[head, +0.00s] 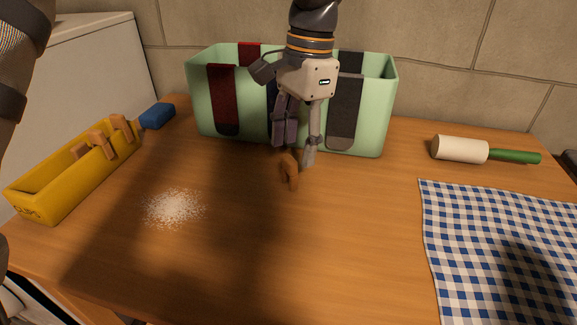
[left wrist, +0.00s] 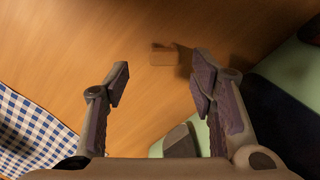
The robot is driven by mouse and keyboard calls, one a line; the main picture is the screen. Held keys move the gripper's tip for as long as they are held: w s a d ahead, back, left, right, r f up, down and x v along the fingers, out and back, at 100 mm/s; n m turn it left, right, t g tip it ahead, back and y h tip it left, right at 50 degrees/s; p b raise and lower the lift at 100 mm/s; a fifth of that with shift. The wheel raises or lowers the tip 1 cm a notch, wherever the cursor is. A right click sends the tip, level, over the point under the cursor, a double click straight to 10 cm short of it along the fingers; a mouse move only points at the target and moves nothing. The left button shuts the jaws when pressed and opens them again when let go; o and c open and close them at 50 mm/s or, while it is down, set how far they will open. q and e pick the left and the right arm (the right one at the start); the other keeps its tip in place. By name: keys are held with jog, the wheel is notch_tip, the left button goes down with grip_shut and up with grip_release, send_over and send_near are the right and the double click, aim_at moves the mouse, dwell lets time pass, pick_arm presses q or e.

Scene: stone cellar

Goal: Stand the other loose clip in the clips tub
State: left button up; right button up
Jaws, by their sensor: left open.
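The loose clip (head: 290,170), small and brown, lies on the wooden table in front of the green bin. It also shows in the left wrist view (left wrist: 162,56), just past the fingertips and closer to the right-hand finger. My left gripper (head: 297,155) points down over the clip, open and empty, with its fingers in front of the bin; it also shows in the left wrist view (left wrist: 160,82). I cannot tell whether a finger touches the clip. The yellow clips tub (head: 62,192) stands at the left of the table, with several wooden clips (head: 100,142) standing in it. My right gripper is out of view.
The green bin (head: 374,125), with dark and red strips hung over its rim, stands close behind my left gripper. A blue block (head: 157,116), white grains (head: 174,208), a white roller with a green handle (head: 461,149) and a checked cloth (head: 500,250) lie around. The front middle is clear.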

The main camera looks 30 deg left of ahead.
aim_at(290, 158)
pick_arm(q)
jog(key=f, duration=0.3)
jog(key=a+f, duration=0.1)
jog(key=f, duration=0.1)
jog(key=shift+s+f, duration=0.1)
jog(key=shift+s, duration=0.2)
jog(key=c, duration=0.8)
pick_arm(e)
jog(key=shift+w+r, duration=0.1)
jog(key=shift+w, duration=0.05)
pick_arm(q)
jog(key=shift+c, duration=0.5)
jog(key=shift+r, duration=0.55)
jog(key=r, duration=0.2)
jog(key=s+r, duration=0.1)
jog(key=shift+d+r+p, duration=0.2)
jog(key=shift+r+p, duration=0.2)
jog(key=s+d+r+p, duration=0.1)
jog(key=s+d+r, duration=0.3)
jog(key=s+r, duration=0.4)
jog(key=s, duration=0.4)
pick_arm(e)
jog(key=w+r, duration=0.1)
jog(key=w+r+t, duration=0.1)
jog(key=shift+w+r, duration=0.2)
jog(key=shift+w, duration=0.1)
